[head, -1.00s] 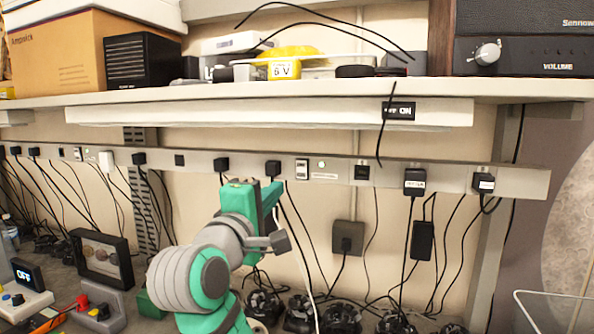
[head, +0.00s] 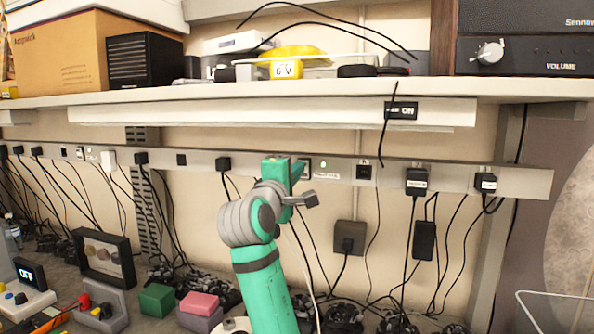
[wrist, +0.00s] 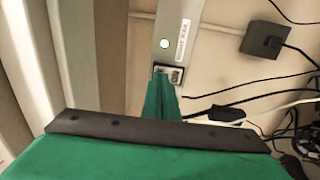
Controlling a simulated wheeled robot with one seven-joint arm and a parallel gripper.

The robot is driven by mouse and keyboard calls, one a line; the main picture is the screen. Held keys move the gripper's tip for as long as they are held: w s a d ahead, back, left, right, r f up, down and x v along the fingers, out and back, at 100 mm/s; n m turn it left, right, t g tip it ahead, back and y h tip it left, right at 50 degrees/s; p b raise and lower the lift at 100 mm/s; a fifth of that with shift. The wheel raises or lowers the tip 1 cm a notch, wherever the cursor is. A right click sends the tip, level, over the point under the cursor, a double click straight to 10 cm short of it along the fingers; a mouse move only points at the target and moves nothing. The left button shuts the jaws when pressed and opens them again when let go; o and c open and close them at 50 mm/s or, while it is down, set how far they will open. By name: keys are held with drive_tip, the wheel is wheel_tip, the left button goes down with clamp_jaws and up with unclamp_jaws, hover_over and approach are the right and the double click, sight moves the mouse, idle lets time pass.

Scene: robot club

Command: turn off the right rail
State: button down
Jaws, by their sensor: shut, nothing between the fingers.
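The right rail (head: 400,177) is a long grey power strip on the wall below the shelf, with several plugs in it. Its switch (head: 306,168) is partly hidden by my gripper in the head view; in the wrist view the switch (wrist: 170,73) shows at the fingertips.
The shelf (head: 250,95) and a light bar (head: 200,114) with an ON-marked switch (head: 400,110) hang above the rail. Black plugs (head: 416,182) and cables sit along it. A wall socket (head: 350,237) is below. Pink (head: 200,304) and green (head: 157,300) blocks lie on the bench.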

drive_tip(key=shift+w+d, duration=0.15)
drive_tip(key=shift+w, duration=0.2)
drive_tip(key=shift+w, duration=0.2)
idle(0.4)
drive_tip(key=s+a+r, duration=0.1)
drive_tip(key=s+a, duration=0.1)
drive_tip(key=s, duration=0.4)
drive_tip(key=s+a, duration=0.3)
drive_tip(key=s, duration=0.4)
drive_tip(key=shift+r, duration=0.4)
